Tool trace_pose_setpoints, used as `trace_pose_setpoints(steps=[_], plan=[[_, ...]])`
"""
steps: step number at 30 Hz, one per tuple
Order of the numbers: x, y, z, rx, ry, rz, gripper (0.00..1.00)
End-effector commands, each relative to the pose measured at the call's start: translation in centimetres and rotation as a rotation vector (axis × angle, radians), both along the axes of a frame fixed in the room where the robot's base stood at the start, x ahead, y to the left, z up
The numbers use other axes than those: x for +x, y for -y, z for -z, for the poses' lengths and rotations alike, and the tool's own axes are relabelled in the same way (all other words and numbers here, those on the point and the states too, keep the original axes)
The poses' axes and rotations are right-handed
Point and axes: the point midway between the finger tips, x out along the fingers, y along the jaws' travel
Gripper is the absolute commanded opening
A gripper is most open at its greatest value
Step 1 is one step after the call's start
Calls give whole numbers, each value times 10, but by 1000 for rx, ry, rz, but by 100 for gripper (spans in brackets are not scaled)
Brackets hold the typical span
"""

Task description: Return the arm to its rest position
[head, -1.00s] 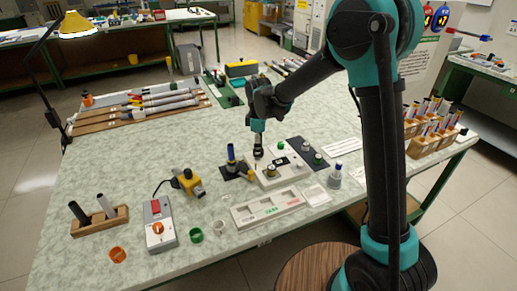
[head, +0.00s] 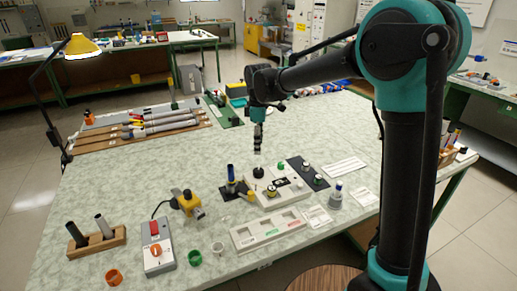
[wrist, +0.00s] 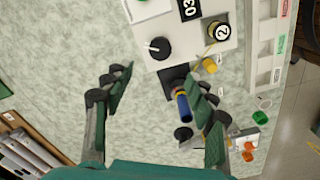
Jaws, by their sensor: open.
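My gripper (head: 257,146) hangs above the table, pointing down, over the far-left end of the white fixture block (head: 288,194). In the wrist view my gripper (wrist: 160,100) has its two fingers spread wide with nothing held between them. The fixture block also shows in the wrist view (wrist: 190,54), below the fingers, with a black knob (wrist: 158,47) and a round piece marked 2 (wrist: 218,31). A blue rod in a dark holder (wrist: 183,105) stands near the right finger in the picture. My arm reaches in from the right in the head view.
A grey tray (head: 240,241) and a control box with a red switch (head: 158,254) lie near the front edge. A wooden holder with rods (head: 97,241) stands at left. Rods lie on a rack (head: 140,140) behind. A lamp (head: 80,46) stands back left.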

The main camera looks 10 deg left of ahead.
Motion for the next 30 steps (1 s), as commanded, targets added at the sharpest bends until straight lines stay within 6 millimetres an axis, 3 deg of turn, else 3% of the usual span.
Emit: trace_pose_setpoints(steps=[8,11,14,20,24,30], plan=[[0,2,0,1,2,5,57],[4,18,0,13,18,64,57],[12,56,3,48,59,212,57],[14,170,13,170,189,682,57],[0,245,23,271,281,1012,57],[-31,318,36,402,383,1366,57]])
